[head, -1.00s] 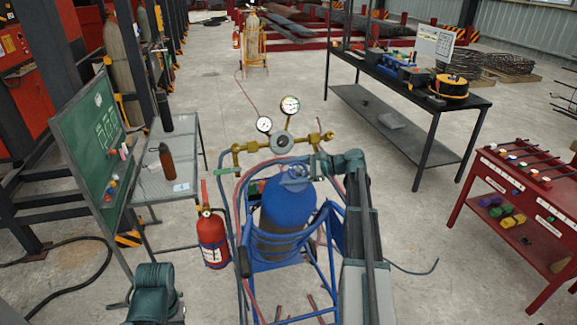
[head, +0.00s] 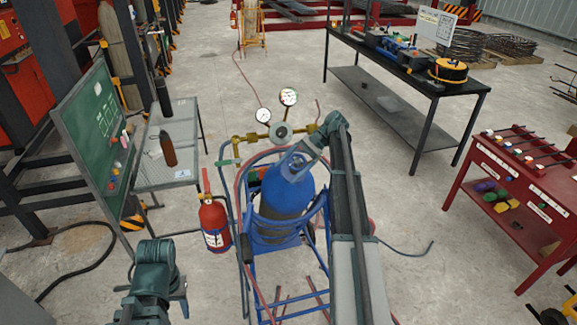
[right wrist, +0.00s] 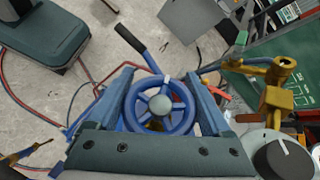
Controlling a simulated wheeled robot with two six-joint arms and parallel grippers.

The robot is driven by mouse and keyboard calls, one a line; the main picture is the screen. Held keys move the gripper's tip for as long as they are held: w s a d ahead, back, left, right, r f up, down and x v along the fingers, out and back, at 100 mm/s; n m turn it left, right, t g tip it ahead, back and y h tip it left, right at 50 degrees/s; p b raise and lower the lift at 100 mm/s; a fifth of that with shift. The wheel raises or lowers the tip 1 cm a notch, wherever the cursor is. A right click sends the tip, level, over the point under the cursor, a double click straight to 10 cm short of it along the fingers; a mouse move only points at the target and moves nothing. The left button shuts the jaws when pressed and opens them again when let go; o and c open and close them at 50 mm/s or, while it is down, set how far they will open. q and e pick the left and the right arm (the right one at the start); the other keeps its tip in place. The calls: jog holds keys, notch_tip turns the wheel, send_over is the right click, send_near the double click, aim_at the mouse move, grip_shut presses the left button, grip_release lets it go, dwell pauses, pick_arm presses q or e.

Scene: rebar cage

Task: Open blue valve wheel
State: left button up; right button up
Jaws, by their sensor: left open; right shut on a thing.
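The blue valve wheel (right wrist: 160,104) is in the middle of the right wrist view, a spoked ring with a grey hub. It sits on top of the blue gas cylinder (head: 288,192); in the head view my right gripper mostly hides it. My right gripper (head: 296,163) reaches down over the cylinder top. In the right wrist view its two fingers (right wrist: 160,101) lie on opposite sides of the wheel, shut on its rim. My left gripper (head: 178,292) is low at the left of the head view, open and away from the cylinder; its fingertips are hard to make out.
A brass manifold (head: 245,140) with two gauges (head: 289,97) stands just behind the cylinder. A blue cart frame (head: 250,240) surrounds it. A red extinguisher (head: 214,224) is at its left. A black workbench (head: 405,82) and red table (head: 510,190) stand right; floor between is clear.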

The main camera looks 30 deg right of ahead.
pick_arm(q)
jog(key=shift+r, duration=0.15)
pick_arm(e)
jog(key=shift+s+f+n+g, duration=0.1)
jog(key=shift+n+g, duration=0.2)
jog(key=o, duration=1.2)
jog(key=shift+c, duration=0.2)
pick_arm(q)
jog(key=shift+r, duration=0.1)
